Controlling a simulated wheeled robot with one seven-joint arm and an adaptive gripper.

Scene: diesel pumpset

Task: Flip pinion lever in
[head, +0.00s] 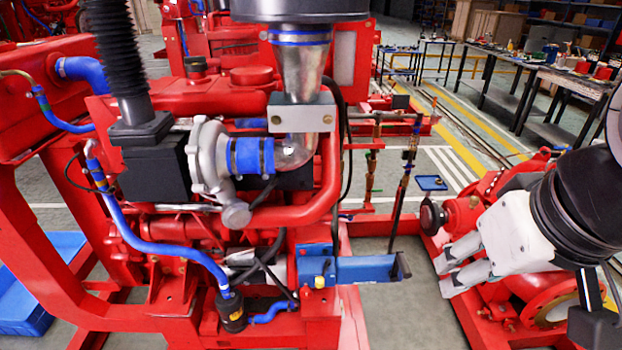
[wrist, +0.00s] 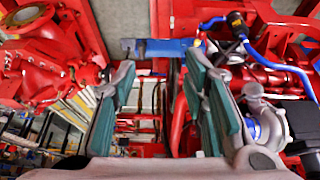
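A blue bar (head: 365,269), likely the pinion lever, sticks out to the right from a blue block (head: 314,265) low on the red engine, and has a dark upright piece at its free end. In the wrist view the blue bar (wrist: 168,47) lies across the top, beyond the fingertips. My gripper (head: 444,275) is at the right in the head view, fingers pointing left, a short gap away from the bar's free end. In the wrist view my gripper (wrist: 160,68) is open, with teal pads apart and nothing between them.
The red engine with its silver turbocharger (head: 208,165) and blue hoses fills the left. A red pump (head: 540,290) lies behind and below my gripper. A thin dark rod (head: 404,185) stands behind the bar. Grey floor (head: 405,310) shows between engine and pump.

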